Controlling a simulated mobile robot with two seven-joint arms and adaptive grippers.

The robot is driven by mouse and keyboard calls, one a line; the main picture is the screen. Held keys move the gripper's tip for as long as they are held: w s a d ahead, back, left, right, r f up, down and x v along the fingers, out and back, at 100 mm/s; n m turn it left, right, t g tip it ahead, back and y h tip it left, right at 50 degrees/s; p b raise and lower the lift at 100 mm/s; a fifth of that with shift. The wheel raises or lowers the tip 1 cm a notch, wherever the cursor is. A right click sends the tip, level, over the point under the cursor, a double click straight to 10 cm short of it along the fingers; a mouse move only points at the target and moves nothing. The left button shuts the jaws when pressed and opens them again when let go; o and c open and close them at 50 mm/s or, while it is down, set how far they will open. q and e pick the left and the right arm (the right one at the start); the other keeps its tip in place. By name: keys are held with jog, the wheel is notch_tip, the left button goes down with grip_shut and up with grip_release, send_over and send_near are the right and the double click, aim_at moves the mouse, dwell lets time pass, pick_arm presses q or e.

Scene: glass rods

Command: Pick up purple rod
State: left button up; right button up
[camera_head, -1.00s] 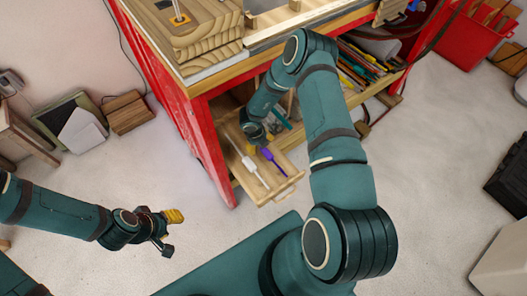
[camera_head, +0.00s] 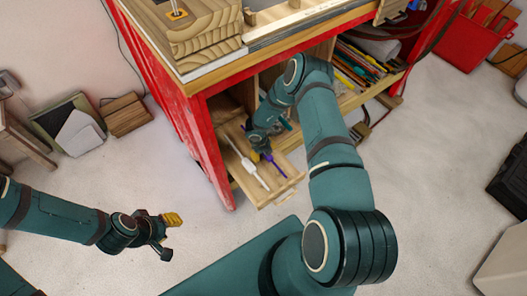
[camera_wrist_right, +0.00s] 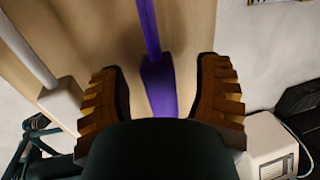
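The purple rod (camera_head: 281,172) lies in the pulled-out wooden drawer (camera_head: 268,203), partly hidden by my right gripper in the head view. In the right wrist view it has a thin purple shaft and a thicker purple handle (camera_wrist_right: 158,86). My right gripper (camera_head: 260,153) is low over the drawer. In the wrist view its yellow ridged fingers (camera_wrist_right: 161,75) are apart, one on each side of the purple handle, with a visible gap on both sides. My left gripper (camera_head: 166,233) is open and empty, over the floor at the left.
A white rod (camera_head: 247,164) lies left of the purple one in the drawer; its white handle (camera_wrist_right: 62,102) shows beside my left-hand finger in the wrist view. The red cabinet leg (camera_head: 213,160) and wooden top (camera_head: 255,42) surround the drawer area. The floor in front is clear.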

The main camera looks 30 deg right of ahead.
grip_shut()
